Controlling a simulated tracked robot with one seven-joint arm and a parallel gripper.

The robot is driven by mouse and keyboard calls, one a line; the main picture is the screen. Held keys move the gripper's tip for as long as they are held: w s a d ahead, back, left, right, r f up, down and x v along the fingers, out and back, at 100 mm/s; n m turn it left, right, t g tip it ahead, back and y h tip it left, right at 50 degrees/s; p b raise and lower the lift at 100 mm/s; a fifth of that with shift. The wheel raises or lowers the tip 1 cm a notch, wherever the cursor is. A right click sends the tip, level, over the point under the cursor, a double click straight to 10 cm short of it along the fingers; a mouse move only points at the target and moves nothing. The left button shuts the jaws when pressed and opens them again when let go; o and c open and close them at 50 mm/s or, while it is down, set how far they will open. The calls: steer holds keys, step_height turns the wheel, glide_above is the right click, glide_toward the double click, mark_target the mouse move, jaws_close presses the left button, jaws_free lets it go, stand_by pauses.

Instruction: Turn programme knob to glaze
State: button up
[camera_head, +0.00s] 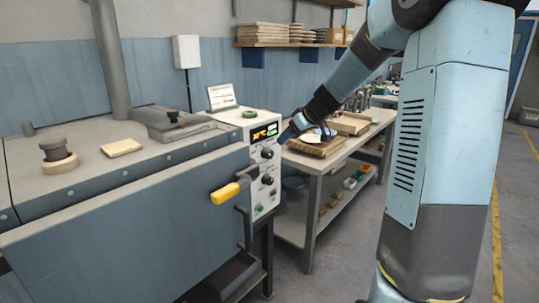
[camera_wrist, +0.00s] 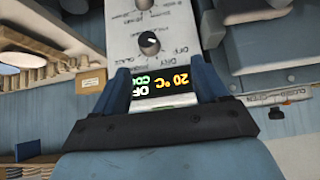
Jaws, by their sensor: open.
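The dryer's control panel (camera_head: 262,175) faces right on the dryer's end, with a lit display (camera_head: 264,132) above two black knobs. The upper knob is the programme knob (camera_head: 267,153); in the wrist view the programme knob (camera_wrist: 149,43) appears upside down, with OFF, DRY and GLAZE printed around it. Its exact pointer direction is too small to tell. The display (camera_wrist: 163,84) reads 20 °C and OFF, with a green word partly hidden. My gripper (camera_wrist: 164,82) is open and empty, its fingers framing the display; it also shows at the panel's upper right (camera_head: 287,135), apart from the knob.
A lower knob (camera_head: 267,179) sits below the programme knob. A yellow-gripped door handle (camera_head: 229,191) sticks out left of the panel. A workbench (camera_head: 318,170) with boards stands behind and to the right. Open floor lies in front of the bench.

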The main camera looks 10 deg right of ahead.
mark_target(271, 154)
steer(key=x, duration=0.5)
steer(key=w+d+x, duration=0.1)
steer(key=x, duration=0.4)
steer(key=w+d+x, duration=0.1)
steer(key=x, duration=0.4)
steer(key=shift+r, duration=0.2)
steer(key=c, duration=1)
steer(key=shift+a, duration=0.2)
steer(key=shift+c, duration=0.3)
steer(key=shift+d, duration=0.15)
